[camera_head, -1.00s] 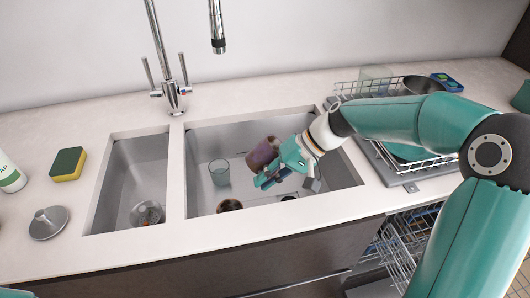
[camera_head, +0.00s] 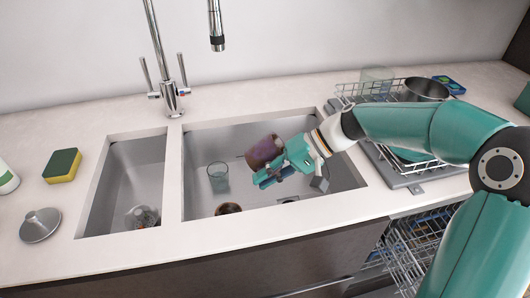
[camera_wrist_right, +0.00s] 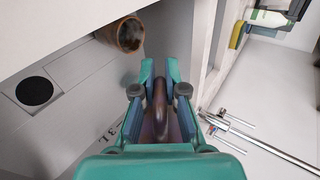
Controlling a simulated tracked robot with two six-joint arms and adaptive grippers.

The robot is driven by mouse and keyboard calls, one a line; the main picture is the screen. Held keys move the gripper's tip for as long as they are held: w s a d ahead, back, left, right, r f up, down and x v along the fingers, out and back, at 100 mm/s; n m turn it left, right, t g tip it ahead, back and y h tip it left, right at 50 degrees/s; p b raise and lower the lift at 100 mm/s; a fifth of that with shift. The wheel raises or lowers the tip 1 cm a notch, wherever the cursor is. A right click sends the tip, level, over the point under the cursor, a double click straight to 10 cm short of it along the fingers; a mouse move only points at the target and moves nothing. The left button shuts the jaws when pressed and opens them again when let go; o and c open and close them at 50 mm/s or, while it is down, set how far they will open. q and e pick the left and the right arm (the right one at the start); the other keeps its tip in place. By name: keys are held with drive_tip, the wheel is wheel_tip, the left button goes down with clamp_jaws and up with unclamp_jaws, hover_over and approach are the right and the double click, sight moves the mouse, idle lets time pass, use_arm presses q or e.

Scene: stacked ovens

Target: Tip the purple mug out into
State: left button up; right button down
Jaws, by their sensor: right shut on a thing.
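The purple mug (camera_head: 261,152) is held over the large sink basin (camera_head: 200,150), to the right of a clear glass, and looks tilted. My right gripper (camera_head: 274,173) is shut on it. In the right wrist view the mug (camera_wrist_right: 160,117) sits between the two fingers; its inside cannot be seen there. My left gripper is not in view.
The clear glass (camera_head: 218,177) and a brown cup (camera_head: 228,208) are in the large basin. The small basin holds a glass-like item (camera_head: 142,217). The tap (camera_head: 172,95) stands behind. A dish rack (camera_head: 350,92) is right; a sponge (camera_head: 62,165) and metal lid (camera_head: 40,225) are left.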

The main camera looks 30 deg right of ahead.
idle(0.3)
drive_tip(key=shift+y+b, duration=0.3)
drive_tip(key=shift+b, duration=0.3)
drive_tip(key=shift+r+t+y+b, duration=0.4)
drive_tip(key=shift+y+b, duration=0.1)
drive_tip(key=shift+b, duration=0.25)
drive_tip(key=shift+r, duration=0.15)
drive_tip(key=shift+d+y+b, duration=0.1)
drive_tip(key=shift+y+b, duration=0.2)
drive_tip(key=shift+b, duration=0.35)
drive_tip(key=shift+r+y+b, duration=0.3)
drive_tip(key=shift+y+b, duration=0.2)
drive_tip(key=shift+b, duration=0.1)
drive_tip(key=shift+r+t, duration=0.25)
drive_tip(key=shift+t, duration=0.05)
